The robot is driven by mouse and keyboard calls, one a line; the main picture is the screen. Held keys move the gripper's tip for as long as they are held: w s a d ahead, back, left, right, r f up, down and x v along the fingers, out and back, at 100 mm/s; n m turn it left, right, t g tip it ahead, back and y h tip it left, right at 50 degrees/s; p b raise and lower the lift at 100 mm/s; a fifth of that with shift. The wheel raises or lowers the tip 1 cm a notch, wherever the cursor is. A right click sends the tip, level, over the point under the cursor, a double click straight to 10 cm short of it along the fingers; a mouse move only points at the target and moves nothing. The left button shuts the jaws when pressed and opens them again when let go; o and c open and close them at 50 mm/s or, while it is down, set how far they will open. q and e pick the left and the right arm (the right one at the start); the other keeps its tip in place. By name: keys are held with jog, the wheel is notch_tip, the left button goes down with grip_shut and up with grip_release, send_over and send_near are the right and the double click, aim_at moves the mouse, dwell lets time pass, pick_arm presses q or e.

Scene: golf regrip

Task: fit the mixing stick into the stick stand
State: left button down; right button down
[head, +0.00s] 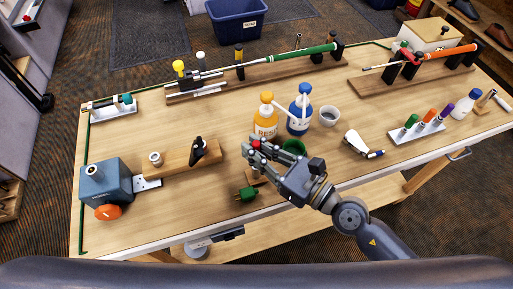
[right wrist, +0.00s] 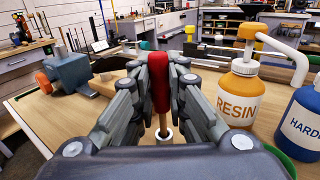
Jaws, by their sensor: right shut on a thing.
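My right gripper (head: 252,147) is shut on the mixing stick's red handle (head: 256,143), above the front middle of the table. In the right wrist view the red handle (right wrist: 158,80) stands roughly upright between the fingers. Its thin tan shaft (right wrist: 163,122) runs down to a small pale ring (right wrist: 165,134), which looks like the stick stand's socket. I cannot tell whether the tip is inside or only in front of it. In the head view the gripper hides most of that spot; a bit of wooden block (head: 256,179) shows below. My left gripper is not in view.
An orange resin bottle (head: 265,125), a blue hardener bottle (head: 299,118) and a green cup (head: 293,147) stand close behind and beside the gripper. A green object (head: 246,194) lies in front. A blue-grey machine (head: 104,180) stands at left. Golf clubs rest at the back.

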jog(key=shift+f+b, duration=0.3)
jog(key=shift+f, duration=0.1)
jog(key=c, duration=1.5)
grip_release()
jog(key=shift+v, duration=6)
jog(key=shift+r, duration=0.1)
